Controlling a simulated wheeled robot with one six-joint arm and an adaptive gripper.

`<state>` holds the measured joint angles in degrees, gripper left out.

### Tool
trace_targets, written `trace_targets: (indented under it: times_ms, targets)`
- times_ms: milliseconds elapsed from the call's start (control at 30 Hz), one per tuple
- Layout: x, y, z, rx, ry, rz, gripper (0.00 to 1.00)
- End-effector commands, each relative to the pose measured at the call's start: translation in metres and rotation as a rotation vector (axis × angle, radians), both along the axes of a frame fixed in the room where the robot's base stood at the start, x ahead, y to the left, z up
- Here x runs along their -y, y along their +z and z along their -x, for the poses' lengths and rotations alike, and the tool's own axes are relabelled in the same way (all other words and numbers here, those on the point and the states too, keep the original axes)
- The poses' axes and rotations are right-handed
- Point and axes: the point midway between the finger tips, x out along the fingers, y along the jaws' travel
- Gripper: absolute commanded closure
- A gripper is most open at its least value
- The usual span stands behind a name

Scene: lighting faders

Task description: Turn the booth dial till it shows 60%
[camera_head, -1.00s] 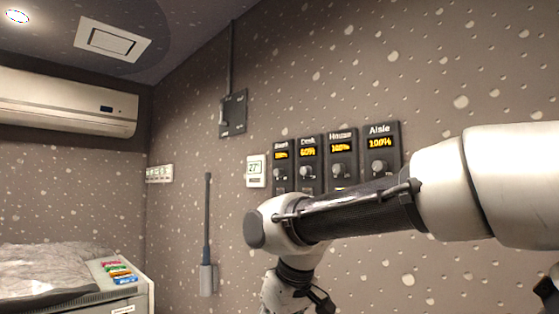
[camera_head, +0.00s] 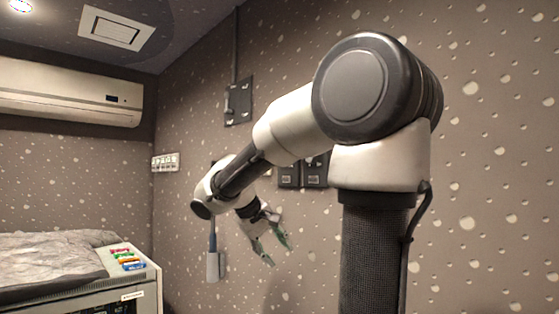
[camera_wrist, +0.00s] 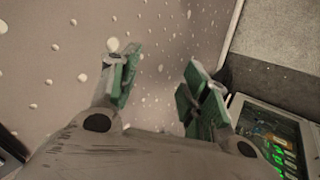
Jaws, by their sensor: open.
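The lower part of the leftmost dial panel, the booth one by its place in the row (camera_head: 288,176), shows on the wall beneath my arm in the head view. Its readout and knob are hidden behind my arm, so its value cannot be read. The lower part of the desk panel beside it (camera_head: 315,171) also shows. My gripper (camera_head: 279,256) is below and slightly left of these panels, pointing down, apart from them. Its green-padded fingers are spread and empty, as in the wrist view (camera_wrist: 154,72). No dial is visible in the wrist view.
A dark switch plate (camera_head: 238,101) and a row of small white switches (camera_head: 165,162) are on the wall. A cabinet with coloured items (camera_head: 127,260) stands at lower left. The right wall is bare.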

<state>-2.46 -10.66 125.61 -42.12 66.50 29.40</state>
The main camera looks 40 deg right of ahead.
Motion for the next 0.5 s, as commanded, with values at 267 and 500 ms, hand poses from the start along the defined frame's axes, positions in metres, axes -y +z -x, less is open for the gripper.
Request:
trace_targets:
  times_ms: [267,500]
  targets:
    - [0.035,0.188,-0.105,0.758,-0.397,0.573,0.54]
    - [0.029,0.243,-0.098,1.217,-0.555,0.620,0.54]
